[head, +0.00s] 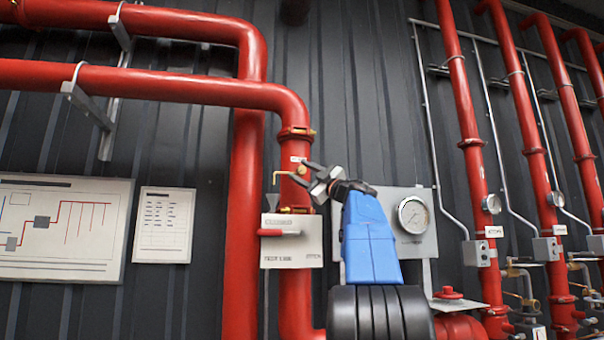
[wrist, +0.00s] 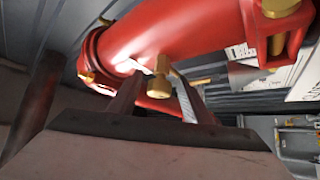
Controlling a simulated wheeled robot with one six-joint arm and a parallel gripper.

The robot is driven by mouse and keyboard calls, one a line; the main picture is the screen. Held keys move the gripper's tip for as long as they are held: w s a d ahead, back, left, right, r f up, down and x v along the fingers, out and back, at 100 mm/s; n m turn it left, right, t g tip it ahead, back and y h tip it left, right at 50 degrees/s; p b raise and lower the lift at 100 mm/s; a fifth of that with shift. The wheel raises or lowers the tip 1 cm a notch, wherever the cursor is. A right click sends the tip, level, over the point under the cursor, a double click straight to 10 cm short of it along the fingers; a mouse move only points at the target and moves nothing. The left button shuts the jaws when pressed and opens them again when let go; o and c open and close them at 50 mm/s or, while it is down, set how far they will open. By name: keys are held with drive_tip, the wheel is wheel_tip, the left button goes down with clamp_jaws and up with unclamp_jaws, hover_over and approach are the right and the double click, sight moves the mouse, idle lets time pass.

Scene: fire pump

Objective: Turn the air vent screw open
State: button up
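The air vent screw is a small brass knob (head: 302,170) on the side of the red vertical pipe (head: 296,150), above a grey label plate. In the wrist view the brass screw (wrist: 158,80) sticks out from the red pipe (wrist: 165,40). My gripper (head: 299,172) is at the pipe, coming from the right. In the wrist view my gripper (wrist: 158,76) has its two dark fingers apart, one on each side of the screw. The screw shows between them, and I see no clear contact. A thin brass bent tube (head: 281,175) sticks out left of the pipe.
A grey plate with a red lever (head: 279,233) sits just below. A pressure gauge (head: 412,215) on a grey panel is right of my arm. More red risers (head: 462,100) with gauges stand at the right. Posted diagrams (head: 62,228) hang on the corrugated wall at left.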

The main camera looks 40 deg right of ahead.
drive_tip(key=shift+s, duration=0.1)
drive_tip(key=v, duration=1.7)
drive_tip(key=shift+f, duration=0.15)
